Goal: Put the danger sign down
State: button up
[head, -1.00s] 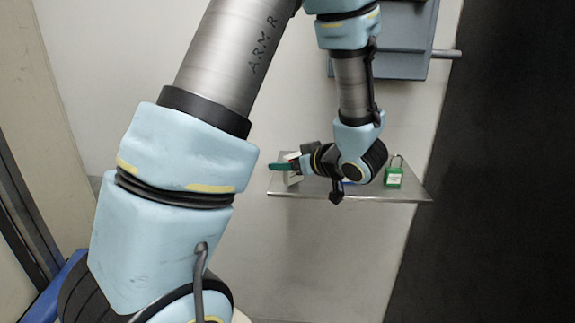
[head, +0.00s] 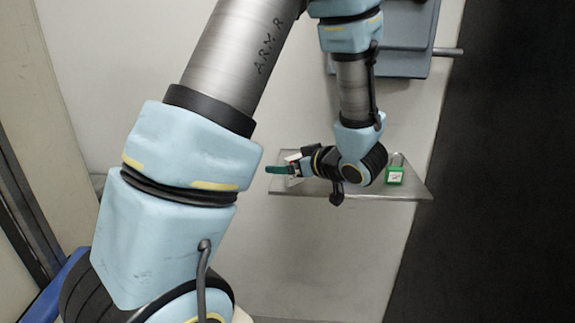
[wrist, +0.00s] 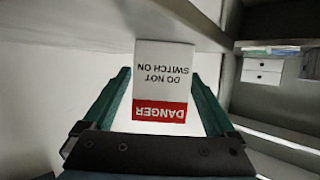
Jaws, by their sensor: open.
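The danger sign (wrist: 162,72) is a white card with a red band, and its text reads upside down in the wrist view. It lies between the two green fingers of my gripper (wrist: 161,90), with visible gaps on both sides. My gripper is open. In the head view my gripper (head: 278,169) is at the left end of a metal shelf (head: 405,194), its green finger pointing left. A small white piece of the sign (head: 294,181) shows beside the finger. I cannot tell whether the sign's edge touches the shelf.
A green padlock (head: 394,177) with a white label is on the shelf's right part, close to my wrist. A blue-grey box (head: 405,45) with a rod is on the wall above. A dark panel (head: 490,170) fills the right side.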

jog(key=shift+r, duration=0.25)
jog(key=b+v, duration=0.1)
jog(key=v, duration=1.1)
jog(key=shift+f, duration=0.1)
